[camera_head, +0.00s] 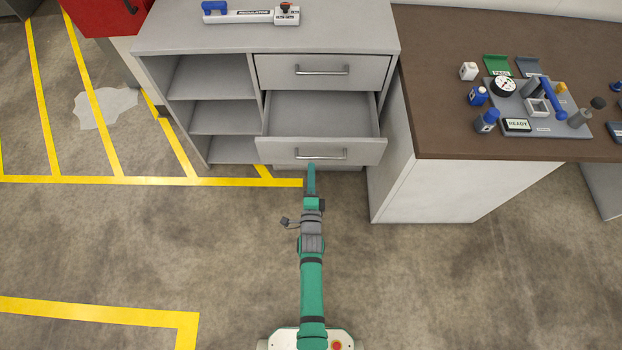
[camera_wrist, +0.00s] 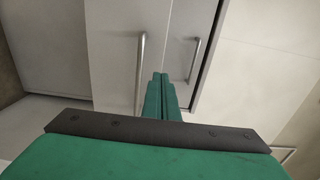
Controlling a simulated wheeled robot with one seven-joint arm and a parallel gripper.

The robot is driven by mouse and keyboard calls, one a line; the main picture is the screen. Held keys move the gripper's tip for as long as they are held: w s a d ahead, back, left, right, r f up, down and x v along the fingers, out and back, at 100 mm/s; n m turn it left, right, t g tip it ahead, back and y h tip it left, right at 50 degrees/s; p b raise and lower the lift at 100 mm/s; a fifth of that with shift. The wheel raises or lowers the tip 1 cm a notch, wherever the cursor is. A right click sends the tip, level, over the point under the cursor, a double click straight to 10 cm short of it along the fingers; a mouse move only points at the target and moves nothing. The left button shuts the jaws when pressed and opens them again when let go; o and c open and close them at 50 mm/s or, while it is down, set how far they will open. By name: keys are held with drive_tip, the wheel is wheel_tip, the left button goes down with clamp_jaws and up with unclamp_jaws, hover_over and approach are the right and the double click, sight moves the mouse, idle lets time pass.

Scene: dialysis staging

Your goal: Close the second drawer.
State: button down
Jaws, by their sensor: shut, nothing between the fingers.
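The second drawer (camera_head: 273,150) stands open in the grey cabinet, below a shut top drawer (camera_head: 272,72). Its front panel with a bar handle (camera_head: 321,154) juts out, and the visible part of its inside (camera_head: 320,115) looks empty. My gripper (camera_head: 311,168) is shut and empty, at the lower edge of that front in the head view, just under the handle. In the wrist view the closed fingertips (camera_wrist: 160,76) point at pale drawer fronts, between two bar handles. I cannot tell whether they touch the drawer front.
Open shelves (camera_head: 213,118) lie left of the drawers. A blue-handled labelled item (camera_head: 250,14) rests on the cabinet top (camera_head: 350,30). At right, a brown-topped counter (camera_head: 440,100) holds a grey tray with small items. The floor around my arm is clear.

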sight(312, 143)
drive_tip(key=w, duration=0.8)
drive_tip(key=shift+w, duration=0.3)
